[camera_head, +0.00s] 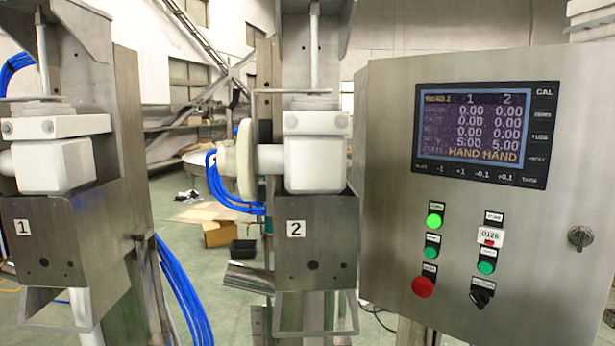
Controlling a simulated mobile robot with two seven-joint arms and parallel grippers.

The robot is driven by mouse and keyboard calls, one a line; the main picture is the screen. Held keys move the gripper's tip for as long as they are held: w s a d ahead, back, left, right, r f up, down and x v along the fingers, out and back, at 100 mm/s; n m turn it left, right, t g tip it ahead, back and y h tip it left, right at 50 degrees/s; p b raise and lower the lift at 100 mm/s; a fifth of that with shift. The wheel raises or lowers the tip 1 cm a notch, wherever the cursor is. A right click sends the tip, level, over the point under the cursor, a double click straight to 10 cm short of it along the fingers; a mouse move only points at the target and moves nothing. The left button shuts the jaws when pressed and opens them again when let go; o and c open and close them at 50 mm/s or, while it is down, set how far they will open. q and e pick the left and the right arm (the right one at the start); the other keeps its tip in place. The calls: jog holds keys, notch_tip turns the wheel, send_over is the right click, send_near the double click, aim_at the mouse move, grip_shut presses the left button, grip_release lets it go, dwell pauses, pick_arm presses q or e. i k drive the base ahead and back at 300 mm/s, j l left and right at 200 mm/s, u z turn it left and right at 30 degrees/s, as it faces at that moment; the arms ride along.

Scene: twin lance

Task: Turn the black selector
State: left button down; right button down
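The black selector (480,297) is a small dark knob low on the front of the steel control panel (390,200). It sits below a green button (486,267) and to the right of a red round button (422,287). Its handle looks tilted, though its exact position is too small to read. A label is just above it. Neither of my grippers shows in the head view, and nothing touches the selector.
The panel carries a screen (480,132), a lit green button (434,220) and a door latch (579,238) at the right. Steel machine heads marked 1 (45,245) and 2 (315,250) stand to the left. Blue hoses (185,295) hang between them.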

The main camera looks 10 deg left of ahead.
aim_at(479, 299)
jog(key=k+l+z, duration=0.1)
jog(key=l+z, duration=0.65)
jog(key=l, duration=0.1)
